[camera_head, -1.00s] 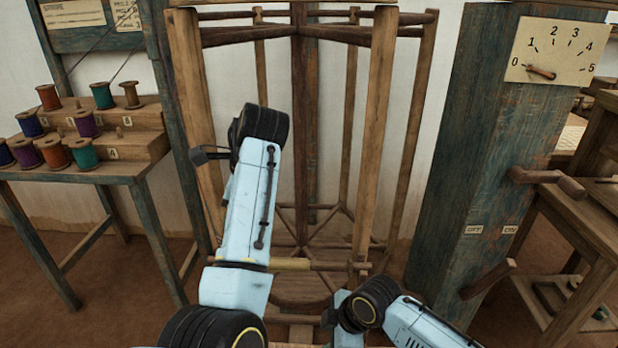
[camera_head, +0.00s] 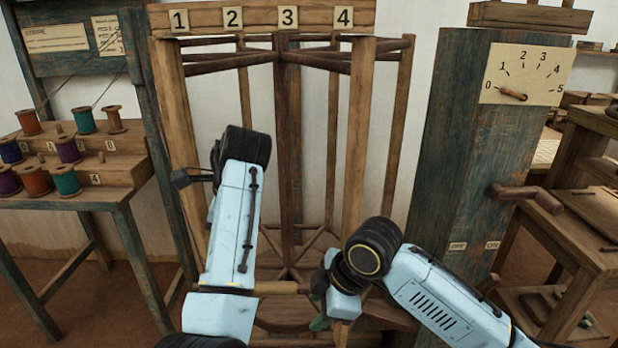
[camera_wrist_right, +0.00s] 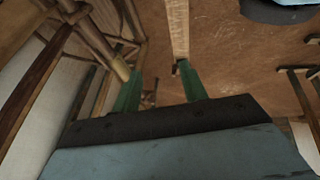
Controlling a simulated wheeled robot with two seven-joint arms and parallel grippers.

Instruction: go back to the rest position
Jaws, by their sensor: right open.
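My right gripper (camera_head: 320,322) is low in the middle of the head view, in front of the lower part of a wooden frame (camera_head: 170,130). It is mostly hidden behind my right wrist, with a bit of green finger showing. In the right wrist view its two green fingers (camera_wrist_right: 160,68) stand apart with nothing between them. My left arm reaches up in front of the frame's left side. Its fingers do not show, so I cannot see what they do.
A spool stand (camera_head: 100,172) holds coloured spools at left. A blue-green post (camera_head: 450,140) with a 0–5 dial (camera_head: 528,75) and a wooden crank handle (camera_head: 525,195) stands at right, beside a wooden table (camera_head: 585,210). The number board (camera_head: 260,18) tops the frame.

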